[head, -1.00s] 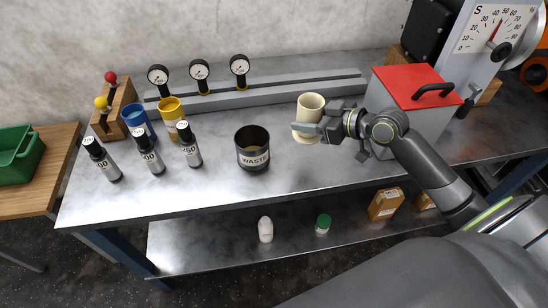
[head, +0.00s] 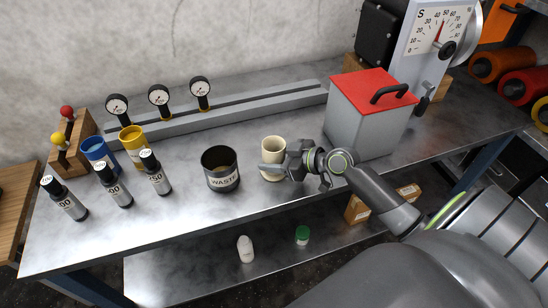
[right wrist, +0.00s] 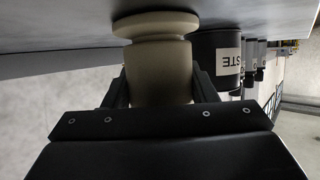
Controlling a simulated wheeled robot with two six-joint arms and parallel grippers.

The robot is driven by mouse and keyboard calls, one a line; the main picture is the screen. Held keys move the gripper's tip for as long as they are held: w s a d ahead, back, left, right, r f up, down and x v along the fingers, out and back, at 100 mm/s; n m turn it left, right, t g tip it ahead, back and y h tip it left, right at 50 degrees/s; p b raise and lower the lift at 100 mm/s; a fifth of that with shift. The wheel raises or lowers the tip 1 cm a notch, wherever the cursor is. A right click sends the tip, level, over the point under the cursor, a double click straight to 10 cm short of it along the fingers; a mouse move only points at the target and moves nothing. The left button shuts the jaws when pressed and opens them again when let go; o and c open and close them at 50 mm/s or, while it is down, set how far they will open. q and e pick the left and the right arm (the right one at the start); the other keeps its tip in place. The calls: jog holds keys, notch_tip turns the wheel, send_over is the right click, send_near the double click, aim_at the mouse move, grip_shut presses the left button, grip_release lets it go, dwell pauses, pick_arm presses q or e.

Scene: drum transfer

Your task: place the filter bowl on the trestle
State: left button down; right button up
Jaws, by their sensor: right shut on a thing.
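My right gripper (head: 278,170) is shut on a cream cup-like vessel (head: 273,151), which looks like the filter bowl. The vessel is upright with its open top up, just right of the black waste pot. In the right wrist view the vessel (right wrist: 158,68) sits between the two fingers. Its wide flange is close to the bench top; I cannot tell whether it touches. A wooden-topped table (head: 14,215) at the left edge may be the trestle; only part of it shows. My left gripper is not in view.
The waste pot (head: 221,182) stands close to the vessel. Several labelled bottles (head: 115,190), a blue cup (head: 98,152) and a yellow cup (head: 134,146) stand further left. A grey box with a red lid (head: 365,120) stands right. A gauge rail (head: 220,112) runs behind.

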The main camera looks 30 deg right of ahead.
jog(key=o, duration=0.9)
jog(key=shift+f, duration=0.15)
jog(key=o, duration=0.5)
jog(key=shift+r, duration=0.2)
jog(key=shift+s+d, duration=0.1)
jog(key=b+v, duration=0.1)
jog(key=v, duration=1)
jog(key=shift+s+d+r, duration=0.15)
jog(key=shift+s, duration=0.2)
